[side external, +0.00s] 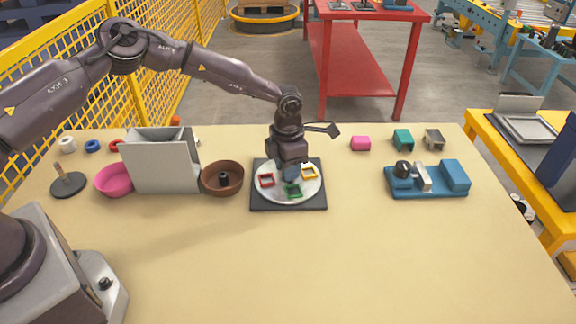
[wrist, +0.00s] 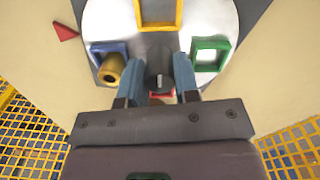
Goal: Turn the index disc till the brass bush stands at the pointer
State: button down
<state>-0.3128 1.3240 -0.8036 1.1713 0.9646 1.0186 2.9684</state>
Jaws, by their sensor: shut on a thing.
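The pale index disc (side external: 276,194) lies on a dark square base (side external: 288,206); it also shows in the wrist view (wrist: 110,25). It carries red (side external: 266,181), green (side external: 293,191), yellow (side external: 309,173) and blue (wrist: 98,48) square frames. The brass bush (wrist: 112,68) stands at the blue frame and is hidden in the side view. The red triangular pointer (wrist: 66,32) sits off the disc's rim, up and left of the bush in the wrist view, clearly apart from it. My gripper (wrist: 159,80) is shut on the dark central knob (wrist: 159,84), a finger on each side.
Left of the disc stand a brown bowl (side external: 222,179) with a dark post, a grey box (side external: 163,172) and a pink bowl (side external: 114,180). A blue fixture (side external: 428,182) stands at right, with small blocks (side external: 361,143) behind. The table's front is clear.

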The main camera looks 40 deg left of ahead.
jog(key=shift+r+m, duration=0.1)
jog(key=shift+m, duration=0.4)
dwell(0.3)
jog(key=c, duration=1.1)
grip_release()
notch_tip(320, 180, up, 13)
jog(key=shift+f, duration=0.1)
